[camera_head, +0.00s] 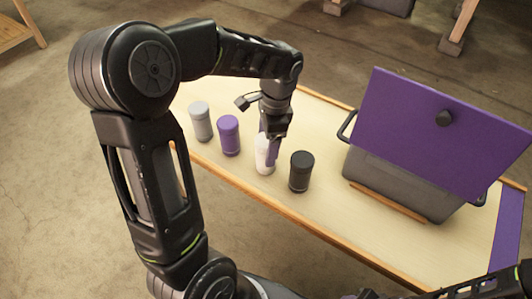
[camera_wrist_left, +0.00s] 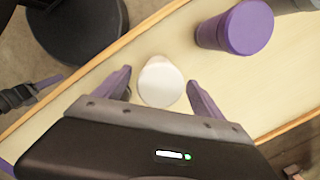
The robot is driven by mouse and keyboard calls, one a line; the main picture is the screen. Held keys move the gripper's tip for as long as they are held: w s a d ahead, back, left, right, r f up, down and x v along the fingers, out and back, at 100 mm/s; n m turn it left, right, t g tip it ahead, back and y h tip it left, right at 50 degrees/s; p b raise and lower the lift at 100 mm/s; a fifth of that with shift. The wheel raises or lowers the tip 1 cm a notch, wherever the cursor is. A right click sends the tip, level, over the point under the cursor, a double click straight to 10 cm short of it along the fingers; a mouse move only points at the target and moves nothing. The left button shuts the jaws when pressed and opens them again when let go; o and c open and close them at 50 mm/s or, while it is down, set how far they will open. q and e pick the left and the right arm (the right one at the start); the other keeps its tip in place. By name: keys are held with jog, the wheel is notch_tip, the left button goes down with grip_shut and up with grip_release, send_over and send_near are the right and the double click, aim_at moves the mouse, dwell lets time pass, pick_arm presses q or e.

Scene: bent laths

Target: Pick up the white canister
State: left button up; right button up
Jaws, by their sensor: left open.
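The white canister (camera_head: 264,160) stands upright on the light wooden table in the head view, in a row with other canisters. My left gripper (camera_head: 271,150) is over it from above and hides part of it. In the left wrist view the round white top of the canister (camera_wrist_left: 160,82) shows between the two purple fingers of my left gripper (camera_wrist_left: 160,88). The fingers are apart, with a gap on each side of the canister. A small part of my right arm shows at the lower right of the head view, and its gripper cannot be made out.
A grey canister (camera_head: 201,121) and a purple canister (camera_head: 229,135) stand left of the white one. A black canister (camera_head: 301,171) stands close on its right. A dark box (camera_head: 400,185) with a raised purple lid (camera_head: 440,125) takes up the table's right part. The front right is clear.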

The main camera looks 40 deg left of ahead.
pick_arm(q)
jog(key=f, duration=0.4)
jog(key=shift+s+a+f, duration=0.25)
jog(key=shift+s+f, duration=0.05)
jog(key=shift+f, duration=0.05)
jog(key=shift+c, duration=0.3)
jog(key=c, duration=1.7)
